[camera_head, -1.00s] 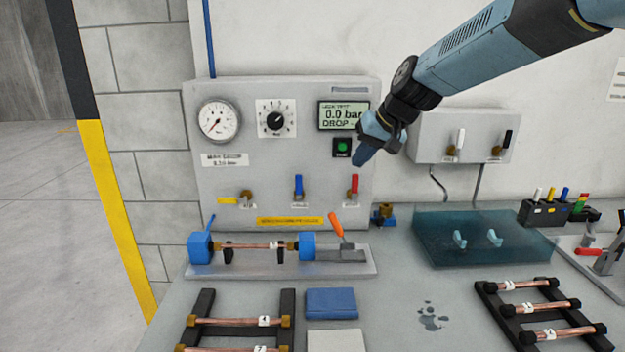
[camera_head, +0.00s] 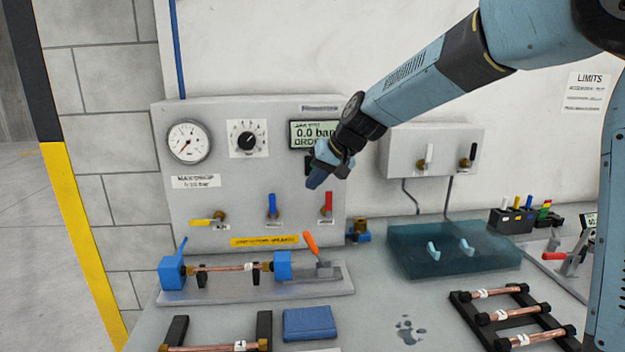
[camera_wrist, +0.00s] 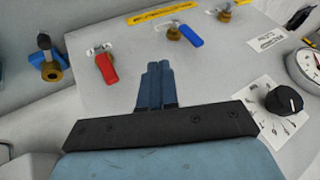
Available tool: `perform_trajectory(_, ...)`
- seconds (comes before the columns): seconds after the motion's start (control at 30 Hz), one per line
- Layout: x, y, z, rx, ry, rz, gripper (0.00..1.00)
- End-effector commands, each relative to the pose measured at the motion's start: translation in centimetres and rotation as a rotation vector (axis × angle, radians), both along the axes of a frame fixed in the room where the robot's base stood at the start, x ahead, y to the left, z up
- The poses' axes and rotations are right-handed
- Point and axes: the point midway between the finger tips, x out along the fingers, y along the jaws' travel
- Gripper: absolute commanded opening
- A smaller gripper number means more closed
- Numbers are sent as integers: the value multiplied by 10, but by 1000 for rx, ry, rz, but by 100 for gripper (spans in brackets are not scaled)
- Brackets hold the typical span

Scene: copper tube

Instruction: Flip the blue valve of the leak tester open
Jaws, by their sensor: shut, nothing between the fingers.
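The leak tester (camera_head: 240,160) is a grey panel against the wall with a gauge, a dial and a display. Its blue valve (camera_head: 272,205) has its handle pointing up, between a yellow valve (camera_head: 205,221) with a sideways handle and a red valve (camera_head: 327,203) with its handle up. The wrist view also shows the blue valve (camera_wrist: 188,34) at the top, right of the red one (camera_wrist: 107,68). My gripper (camera_head: 316,183) is shut and empty, in front of the panel's right part, above the red valve and up and right of the blue one. In the wrist view my fingers (camera_wrist: 157,72) touch each other.
A clamp fixture holding a copper tube (camera_head: 225,268) lies below the panel, with an orange-handled lever (camera_head: 311,243). A second valve box (camera_head: 430,150) hangs to the right, above a teal tray (camera_head: 405,262). Free air lies in front of the valves.

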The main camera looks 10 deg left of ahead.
Motion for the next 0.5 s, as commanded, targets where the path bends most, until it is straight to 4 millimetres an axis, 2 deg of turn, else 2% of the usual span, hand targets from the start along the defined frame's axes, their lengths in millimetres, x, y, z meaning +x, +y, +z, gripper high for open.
perform_trajectory(0.4, 15, 43, -60, 0, 3, 2, 0)
perform_trajectory(0.5, 10, 55, -56, 0, -2, 4, 0)
